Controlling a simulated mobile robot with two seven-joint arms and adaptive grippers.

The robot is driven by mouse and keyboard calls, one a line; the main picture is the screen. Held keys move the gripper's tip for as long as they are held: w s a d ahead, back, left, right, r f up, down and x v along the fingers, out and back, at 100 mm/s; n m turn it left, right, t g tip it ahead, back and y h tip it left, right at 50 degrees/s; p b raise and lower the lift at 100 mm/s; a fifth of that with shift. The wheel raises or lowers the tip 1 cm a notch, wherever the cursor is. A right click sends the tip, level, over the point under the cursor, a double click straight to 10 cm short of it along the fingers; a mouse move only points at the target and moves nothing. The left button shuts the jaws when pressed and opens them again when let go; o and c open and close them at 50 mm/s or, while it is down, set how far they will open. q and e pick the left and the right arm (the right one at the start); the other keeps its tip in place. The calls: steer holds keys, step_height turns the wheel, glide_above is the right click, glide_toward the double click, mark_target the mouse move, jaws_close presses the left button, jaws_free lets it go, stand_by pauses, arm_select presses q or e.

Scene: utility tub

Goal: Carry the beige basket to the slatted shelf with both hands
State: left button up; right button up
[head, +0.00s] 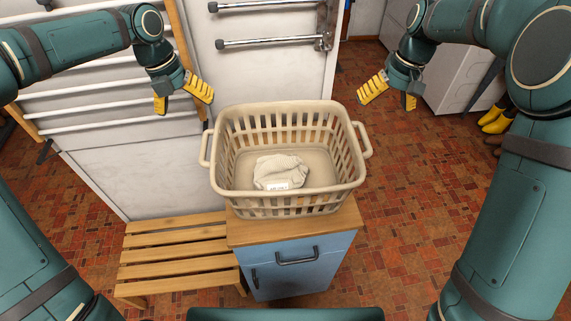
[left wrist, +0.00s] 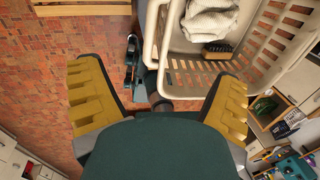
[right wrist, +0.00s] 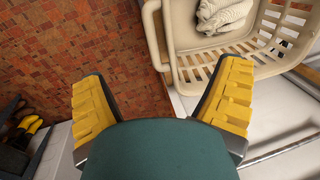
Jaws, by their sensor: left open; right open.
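The beige basket (head: 290,204) stands upright on the wooden top of a blue cabinet (head: 298,266), with a handle at its left and right ends. A pale folded cloth (head: 281,170) with a small white tag lies inside it. The slatted shelf (head: 180,255) is low and wooden, left of the cabinet. My left gripper (head: 185,99) is open and empty, above and behind the left handle (head: 205,148), apart from it. My right gripper (head: 385,99) is open and empty, above and behind the right handle (head: 365,140). The basket also shows in the left wrist view (left wrist: 190,66) and right wrist view (right wrist: 185,62).
A white panel with metal towel bars (head: 265,42) stands behind the basket. A rack with white rails (head: 95,75) is at the left. A white appliance (head: 465,85) and yellow boots (head: 495,121) are at the back right.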

arm_select(q)
step_height(320, 180, down, 14)
steer(key=d, duration=0.2)
steer(key=shift+w+d+r, duration=0.2)
steer(key=shift+w+d, duration=0.05)
steer(key=shift+d, duration=0.1)
arm_select(e)
step_height(320, 180, down, 14)
steer(key=a, duration=0.2)
steer(key=shift+a+r, duration=0.2)
steer(key=shift+a, duration=0.15)
arm_select(q)
steer(key=c, duration=1.4)
arm_select(e)
steer(key=c, duration=1.4)
